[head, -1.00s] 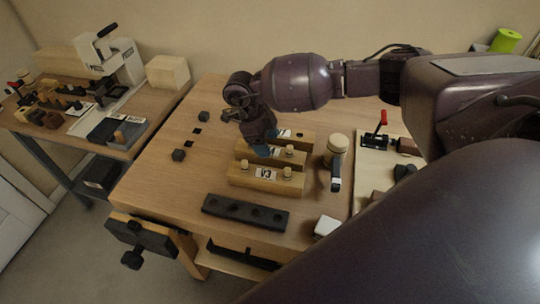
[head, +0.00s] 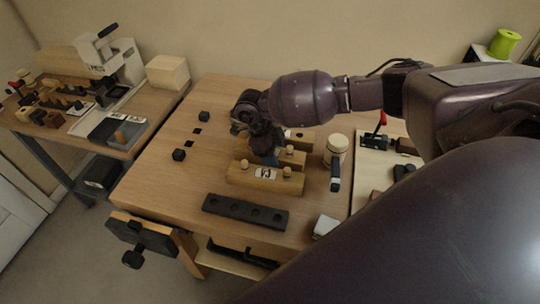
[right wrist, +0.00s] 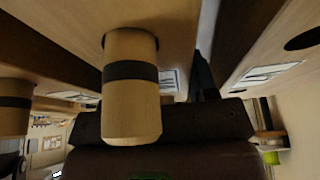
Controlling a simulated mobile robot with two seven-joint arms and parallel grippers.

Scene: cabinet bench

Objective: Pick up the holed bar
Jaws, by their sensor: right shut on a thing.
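In the right wrist view a dark finger (right wrist: 205,78) reaches down beside that block, and a banded wooden peg (right wrist: 131,90) stands in front of the camera, hiding the other finger. My left gripper is out of view.
The front wooden block (head: 265,178), labelled V3, with two pegs, stands between the gripper and the holed bar. A mallet (head: 336,150) lies to the right. Small black cubes (head: 179,154) are at left. The bench's left part is mostly clear.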

